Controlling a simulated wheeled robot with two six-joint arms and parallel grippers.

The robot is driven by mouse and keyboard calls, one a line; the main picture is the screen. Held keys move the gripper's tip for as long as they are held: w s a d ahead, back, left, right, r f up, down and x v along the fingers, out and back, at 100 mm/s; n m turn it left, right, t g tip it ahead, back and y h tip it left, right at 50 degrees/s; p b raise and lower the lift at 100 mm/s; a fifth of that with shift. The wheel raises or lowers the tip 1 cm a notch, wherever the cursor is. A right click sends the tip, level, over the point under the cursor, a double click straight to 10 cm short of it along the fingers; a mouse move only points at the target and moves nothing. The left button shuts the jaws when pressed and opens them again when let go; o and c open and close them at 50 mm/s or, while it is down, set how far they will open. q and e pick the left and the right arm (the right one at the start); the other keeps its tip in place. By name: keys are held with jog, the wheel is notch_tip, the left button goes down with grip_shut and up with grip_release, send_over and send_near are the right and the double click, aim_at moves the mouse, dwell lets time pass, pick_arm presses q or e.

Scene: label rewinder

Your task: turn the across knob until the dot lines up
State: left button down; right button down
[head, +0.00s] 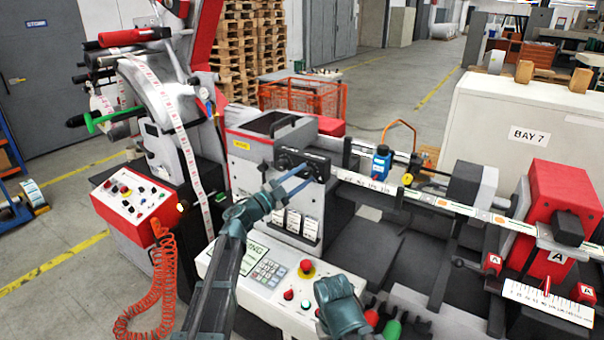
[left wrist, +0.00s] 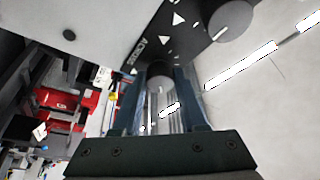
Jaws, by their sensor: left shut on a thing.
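The across knob (left wrist: 160,84) is a grey round knob on a black panel (left wrist: 165,38), beside the white lettering "ACROSS", in the left wrist view. My left gripper (left wrist: 163,88) is shut on it, one finger on each side. In the head view my left gripper (head: 298,184) reaches from below to the black knob block (head: 318,163) on the machine. White triangle marks show on the panel; I cannot make out the dot or whether it lines up. My right arm's teal end (head: 340,303) is at the bottom centre, its fingers not visible.
A second grey knob (left wrist: 230,19) sits close by on the same panel. A printed label strip (head: 385,188) runs right from the block. A keypad panel (head: 265,272) with a red button lies below my left wrist. A red control box (head: 137,197) stands at left.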

pick_arm(q)
jog(key=shift+r+m+g+p, duration=0.15)
jog(key=shift+m+g+p, duration=0.2)
jog(key=shift+m, duration=0.65)
jog(key=shift+c, duration=2.2)
grip_release()
jog(key=b+v, duration=0.2)
jog(key=v, duration=1.2)
jog(key=shift+w, duration=0.15)
